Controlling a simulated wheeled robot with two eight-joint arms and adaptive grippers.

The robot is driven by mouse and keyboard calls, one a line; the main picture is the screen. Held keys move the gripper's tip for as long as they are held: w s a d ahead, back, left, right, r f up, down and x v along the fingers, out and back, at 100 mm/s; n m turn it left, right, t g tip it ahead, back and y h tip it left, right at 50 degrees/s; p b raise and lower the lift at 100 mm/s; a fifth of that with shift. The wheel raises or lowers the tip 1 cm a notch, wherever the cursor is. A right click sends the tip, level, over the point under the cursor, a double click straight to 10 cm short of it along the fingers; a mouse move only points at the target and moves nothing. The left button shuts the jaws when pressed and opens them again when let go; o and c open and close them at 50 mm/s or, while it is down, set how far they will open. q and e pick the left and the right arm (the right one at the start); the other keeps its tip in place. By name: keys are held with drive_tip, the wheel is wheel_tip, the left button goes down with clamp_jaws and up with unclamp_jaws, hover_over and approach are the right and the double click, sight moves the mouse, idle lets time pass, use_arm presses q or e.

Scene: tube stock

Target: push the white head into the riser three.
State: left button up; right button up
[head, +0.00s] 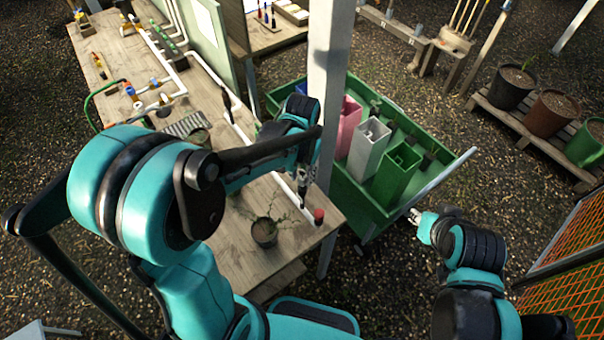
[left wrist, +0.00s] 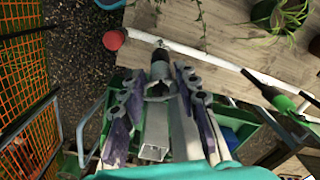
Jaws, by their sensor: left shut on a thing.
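My left gripper (head: 303,172) is over the right end of the wooden bench (head: 285,188), beside the post. In the left wrist view my left gripper (left wrist: 160,82) is shut on a dark-bodied head (left wrist: 159,67); I see no clear white on it, since the fingers cover much of it. The head points at a small pale upright fitting, seemingly a riser (left wrist: 160,45), on the white pipe (left wrist: 205,57). I cannot tell whether they touch or which riser number it is. My right gripper (head: 415,215) is off to the right beside the green cart, its jaws too small to read.
A potted plant (head: 264,232) stands nearby on the bench. The green cart (head: 345,187) holds pink, white and green square bins. A pale post (head: 328,80) rises beside the left arm.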

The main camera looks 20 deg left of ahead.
use_arm(q)
drive_tip(key=shift+f+b, duration=1.4)
drive_tip(key=shift+f, duration=0.05)
idle(1.1)
drive_tip(key=o, duration=0.9)
wheel_tip(320, 180, up, 12)
drive_tip(key=s+a+f+t+b, duration=0.1)
drive_tip(key=s+f+t+b, duration=0.1)
drive_tip(key=f+b, duration=0.3)
drive_tip(key=s+a+f+n+t+b, duration=0.1)
drive_tip(key=s+a+f+t+b, duration=0.1)
drive_tip(key=s+f+b, duration=0.2)
drive_tip(key=s+a+f+t+b, duration=0.1)
drive_tip(key=s+f+t+b, duration=0.2)
drive_tip(key=f+b, duration=0.4)
drive_tip(key=shift+s+a+f+n, duration=0.15)
drive_tip(key=shift+s+f, duration=0.1)
drive_tip(key=shift+f, duration=0.25)
drive_tip(key=shift+s+a+f+n, duration=0.15)
drive_tip(key=shift+s+f, duration=0.1)
drive_tip(key=shift+f, duration=0.2)
